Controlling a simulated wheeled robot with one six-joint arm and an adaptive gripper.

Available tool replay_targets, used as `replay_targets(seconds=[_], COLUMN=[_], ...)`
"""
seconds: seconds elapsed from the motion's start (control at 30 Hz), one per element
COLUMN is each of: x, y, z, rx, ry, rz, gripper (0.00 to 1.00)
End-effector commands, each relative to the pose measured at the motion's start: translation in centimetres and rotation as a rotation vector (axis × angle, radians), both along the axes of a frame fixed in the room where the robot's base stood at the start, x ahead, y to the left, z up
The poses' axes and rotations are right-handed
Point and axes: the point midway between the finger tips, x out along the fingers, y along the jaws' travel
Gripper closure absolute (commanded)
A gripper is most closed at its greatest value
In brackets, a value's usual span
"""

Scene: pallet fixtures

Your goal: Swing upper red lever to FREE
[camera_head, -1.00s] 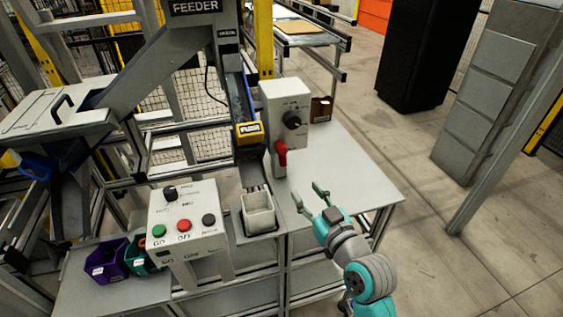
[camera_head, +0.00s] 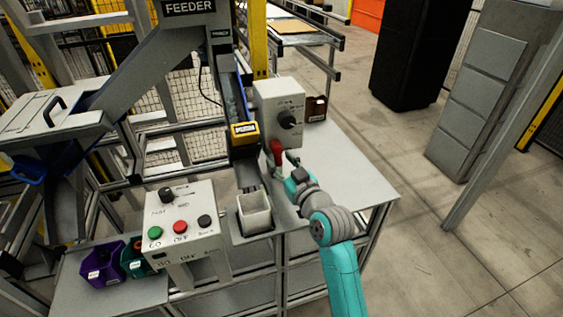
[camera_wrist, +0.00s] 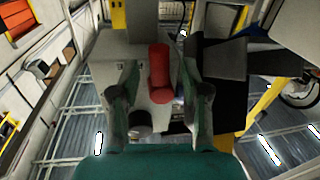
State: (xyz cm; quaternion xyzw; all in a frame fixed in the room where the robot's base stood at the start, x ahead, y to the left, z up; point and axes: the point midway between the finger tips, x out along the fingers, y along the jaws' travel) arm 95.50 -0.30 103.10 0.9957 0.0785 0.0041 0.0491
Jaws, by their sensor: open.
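The red lever (camera_head: 277,151) is on the left side of a grey upright control box (camera_head: 275,97). In the wrist view the red lever (camera_wrist: 159,70) shows as a thick red bar between my two fingers. My gripper (camera_head: 285,166) is open and close to the lever in the head view. In the wrist view my gripper (camera_wrist: 162,88) has one finger on each side of the lever, with visible gaps. I cannot tell whether either finger touches it. The lever's lower end is partly hidden by my gripper in the head view, and the FREE marking is not readable.
A black knob (camera_head: 289,119) is on the same box. A yellow-edged chute end (camera_head: 245,133) is just left of it. A grey bin (camera_head: 254,213) and a button panel (camera_head: 182,220) stand left of my arm. The table's right side (camera_head: 350,180) is clear.

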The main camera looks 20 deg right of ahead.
Motion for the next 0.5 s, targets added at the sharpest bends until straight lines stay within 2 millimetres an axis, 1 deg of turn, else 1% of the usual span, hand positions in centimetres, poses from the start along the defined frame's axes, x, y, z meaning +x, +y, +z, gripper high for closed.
replay_targets(seconds=[0.3, 0.37, 0.4, 0.5], x=[0.24, 0.23, 0.23, 0.22], y=[0.03, 0.03, 0.02, 0.02], z=[-0.05, -0.05, -0.04, -0.04], rx=[0.0, 0.0, 0.0, 0.0], ry=[0.001, 0.001, 0.001, 0.001], rz=[0.0, 0.0, 0.0, 0.0], gripper=[0.53, 0.69, 0.79, 1.0])
